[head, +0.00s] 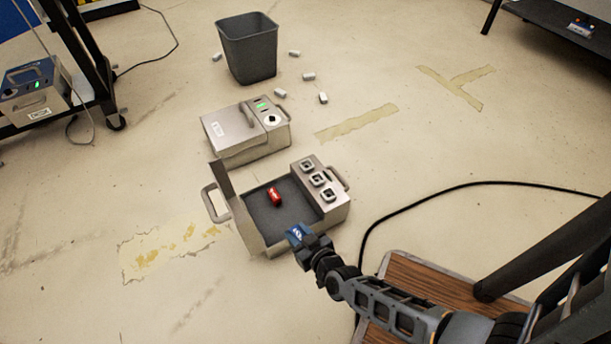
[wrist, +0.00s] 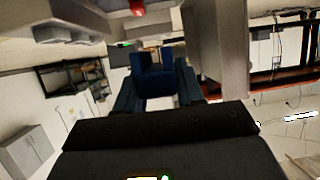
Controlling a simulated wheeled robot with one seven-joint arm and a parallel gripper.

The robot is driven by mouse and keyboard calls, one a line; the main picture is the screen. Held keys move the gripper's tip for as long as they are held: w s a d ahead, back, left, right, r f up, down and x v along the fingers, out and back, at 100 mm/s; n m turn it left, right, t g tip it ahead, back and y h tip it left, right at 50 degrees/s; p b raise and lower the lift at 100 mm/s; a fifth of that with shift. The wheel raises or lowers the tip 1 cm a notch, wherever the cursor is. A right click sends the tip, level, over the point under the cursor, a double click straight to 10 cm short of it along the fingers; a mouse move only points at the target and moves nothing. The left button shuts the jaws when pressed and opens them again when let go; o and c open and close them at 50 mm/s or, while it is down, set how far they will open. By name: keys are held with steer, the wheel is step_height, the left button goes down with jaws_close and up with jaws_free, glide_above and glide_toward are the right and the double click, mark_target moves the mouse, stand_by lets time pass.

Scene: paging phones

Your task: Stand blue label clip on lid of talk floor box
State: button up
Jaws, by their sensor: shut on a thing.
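My gripper (head: 308,241) is shut on the blue label clip (head: 296,232), which has a white mark, and holds it at the near edge of an open metal box (head: 338,212). In the wrist view the blue clip (wrist: 153,80) sits between the two fingers of my gripper (wrist: 156,92). The open box has a dark tray, a raised panel at its left and three square sockets at its right. A closed metal box (head: 228,133) with a handle, a green light and a round dial stands behind it. I cannot read which is the talk floor box.
A red clip (head: 275,197) lies in the open box's tray. A grey bin (head: 248,50) and several small white pieces stand or lie behind. A wooden-topped stand (head: 405,275) and black cable (head: 430,196) are at the right.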

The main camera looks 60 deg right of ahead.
steer(key=w+a+r+n+y, duration=0.2)
steer(key=w+a+r, duration=0.3)
steer(key=r, duration=0.3)
steer(key=w+a+r+n+t+y, duration=0.1)
steer(key=w+a+r+n+y, duration=0.1)
steer(key=w+a+r, duration=0.3)
steer(key=w+a+r+n+y, duration=0.2)
steer(key=w+a+r, duration=0.3)
steer(key=r, duration=0.8)
steer(key=shift+w+a+t+y, duration=0.25)
steer(key=shift+t+y, duration=0.05)
steer(key=shift+t, duration=0.1)
steer(key=shift+w+r, duration=0.1)
steer(key=shift+r, duration=0.05)
